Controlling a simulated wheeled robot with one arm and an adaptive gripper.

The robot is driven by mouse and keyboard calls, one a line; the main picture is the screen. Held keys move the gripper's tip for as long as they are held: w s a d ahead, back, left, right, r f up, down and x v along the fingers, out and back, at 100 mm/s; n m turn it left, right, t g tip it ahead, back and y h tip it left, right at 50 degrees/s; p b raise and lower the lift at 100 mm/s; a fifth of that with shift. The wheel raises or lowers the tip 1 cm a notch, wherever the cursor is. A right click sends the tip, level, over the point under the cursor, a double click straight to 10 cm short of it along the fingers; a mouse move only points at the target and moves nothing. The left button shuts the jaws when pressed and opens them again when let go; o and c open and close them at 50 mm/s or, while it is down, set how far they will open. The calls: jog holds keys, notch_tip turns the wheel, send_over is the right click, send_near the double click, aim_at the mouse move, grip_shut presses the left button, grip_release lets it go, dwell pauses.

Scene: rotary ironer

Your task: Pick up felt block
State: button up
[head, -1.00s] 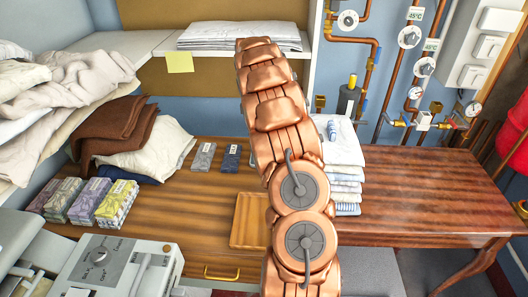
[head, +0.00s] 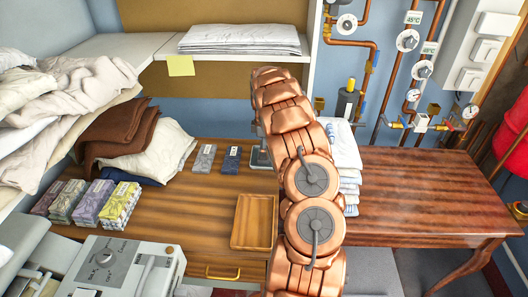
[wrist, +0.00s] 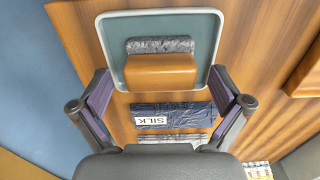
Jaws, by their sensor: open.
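A tan block with a crinkled grey strip along one side (wrist: 160,70) lies in a shallow grey tray (wrist: 113,28) in the wrist view. It looks like the felt block, though no label shows on it. My gripper (wrist: 160,88) is open and empty, its fingers spread to the left and right below the block in the picture. A dark blue packet marked SILK (wrist: 190,115) lies between the fingers in the picture, beside the tray.
The dark blue packet (head: 231,159) and a grey packet (head: 203,158) lie left of the tray. An empty wooden tray (head: 240,242) sits in front. Folded white cloths (head: 346,150) are stacked right of my arm. The right of the table (head: 430,185) is clear.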

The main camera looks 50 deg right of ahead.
jog(key=shift+f, duration=1.05)
jog(key=c, duration=1.1)
jog(key=shift+r, duration=0.1)
jog(key=shift+r+b, duration=0.95)
jog(key=shift+r, duration=0.5)
jog(key=shift+s+a+r, duration=0.15)
jog(key=shift+s+r, duration=0.05)
jog(key=shift+r, duration=0.05)
jog(key=shift+s+a+r+b, duration=0.2)
jog(key=shift+s+a+b, duration=0.6)
jog(key=shift+s+a, duration=1.05)
jog(key=shift+s+a+r+b, duration=0.25)
jog(key=shift+s+a+b, duration=0.5)
jog(key=shift+s+a, duration=1.1)
jog(key=shift+s+a+r+b, duration=0.2)
jog(key=shift+s+a+b, duration=0.6)
jog(key=shift+s+a, duration=1.05)
jog(key=shift+s+d, duration=0.3)
jog(key=shift+d, duration=0.05)
